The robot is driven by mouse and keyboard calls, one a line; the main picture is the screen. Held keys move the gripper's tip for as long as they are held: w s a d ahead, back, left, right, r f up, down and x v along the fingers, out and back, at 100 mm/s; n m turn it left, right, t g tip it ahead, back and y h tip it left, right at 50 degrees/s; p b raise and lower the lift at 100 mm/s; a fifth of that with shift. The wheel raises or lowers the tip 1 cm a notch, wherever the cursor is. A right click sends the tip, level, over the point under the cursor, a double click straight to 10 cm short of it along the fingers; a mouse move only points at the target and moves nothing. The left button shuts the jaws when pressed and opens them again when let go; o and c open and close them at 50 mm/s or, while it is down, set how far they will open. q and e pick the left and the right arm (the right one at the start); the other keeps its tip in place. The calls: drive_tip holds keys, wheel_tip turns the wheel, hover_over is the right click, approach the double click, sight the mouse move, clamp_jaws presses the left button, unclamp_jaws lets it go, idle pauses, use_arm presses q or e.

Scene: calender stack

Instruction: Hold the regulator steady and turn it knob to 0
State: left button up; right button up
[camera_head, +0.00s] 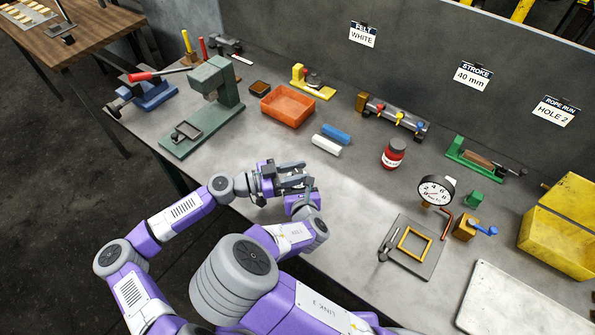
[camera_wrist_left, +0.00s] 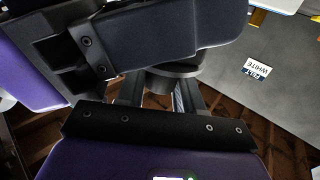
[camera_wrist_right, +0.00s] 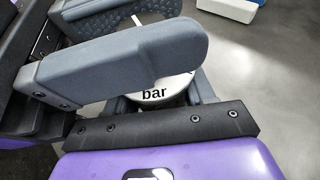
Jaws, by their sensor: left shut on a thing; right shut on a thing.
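The regulator is mostly hidden between my two grippers near the table's front edge in the head view. In the right wrist view its white gauge face (camera_wrist_right: 158,92), marked "bar", shows partly behind a grey finger. The needle cannot be read. My left gripper (camera_head: 271,180) comes from the left and is shut on a dark round part (camera_wrist_left: 172,78), seen between its fingers in the left wrist view. I cannot tell whether this part is the knob. My right gripper (camera_head: 294,182) is close against the left one and shut on the regulator, its fingers beside the gauge.
Behind the grippers lie a white block (camera_head: 326,145), a blue block (camera_head: 336,134) and an orange tray (camera_head: 288,104). A green press (camera_head: 205,112) stands at left. A red jar (camera_head: 393,154) and a dial gauge (camera_head: 436,191) stand right. Bare tabletop lies between.

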use_arm(q)
drive_tip(key=o, duration=1)
drive_tip(key=shift+c, duration=0.2)
drive_tip(key=v, duration=1.2)
